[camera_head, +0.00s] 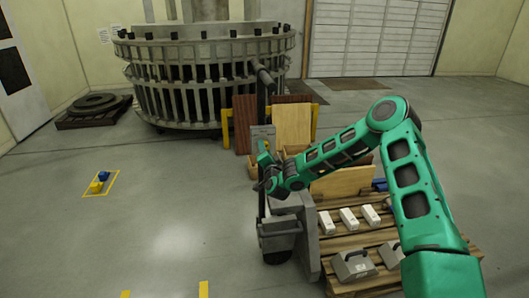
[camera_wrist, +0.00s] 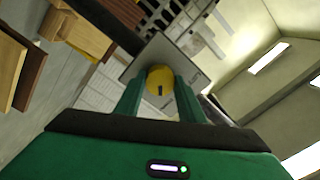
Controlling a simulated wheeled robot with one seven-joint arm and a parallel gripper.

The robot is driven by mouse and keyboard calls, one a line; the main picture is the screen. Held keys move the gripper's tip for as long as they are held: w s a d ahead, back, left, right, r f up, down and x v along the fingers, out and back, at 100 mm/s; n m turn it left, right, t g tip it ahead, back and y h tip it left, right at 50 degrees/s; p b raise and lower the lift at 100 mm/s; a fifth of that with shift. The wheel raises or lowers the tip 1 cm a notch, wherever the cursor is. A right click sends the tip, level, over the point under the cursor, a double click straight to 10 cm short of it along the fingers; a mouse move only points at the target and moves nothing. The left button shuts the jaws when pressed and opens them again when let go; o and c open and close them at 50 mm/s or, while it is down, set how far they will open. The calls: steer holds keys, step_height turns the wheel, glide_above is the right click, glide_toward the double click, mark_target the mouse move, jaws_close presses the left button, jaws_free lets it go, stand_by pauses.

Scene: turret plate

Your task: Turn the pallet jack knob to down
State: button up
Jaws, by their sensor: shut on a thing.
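The pallet jack (camera_head: 283,228) stands in the middle of the head view, with its dark upright handle rising to the left of my arm. In the wrist view its yellow round knob (camera_wrist: 158,86), with a dark slot mark, sits in front of a grey plate (camera_wrist: 150,58). My gripper (camera_wrist: 158,100) has its two green fingers on either side of the knob and is shut on it. In the head view my gripper (camera_head: 264,155) is at the grey panel on the handle. The knob itself is hidden there, and its label cannot be read.
A wooden pallet (camera_head: 350,240) with white blocks and grey weights stands right of the jack. Wooden boards (camera_head: 292,125) lean behind it, before a large round metal turret (camera_head: 205,85).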

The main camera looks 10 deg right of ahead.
steer(key=shift+s+d+f+m, duration=0.1)
steer(key=shift+f+m, duration=0.15)
steer(key=shift+m, duration=0.05)
steer(key=o, duration=1)
steer(key=shift+o, duration=0.2)
steer(key=shift+r, duration=0.1)
steer(key=s, duration=1)
steer(key=shift+s, duration=0.3)
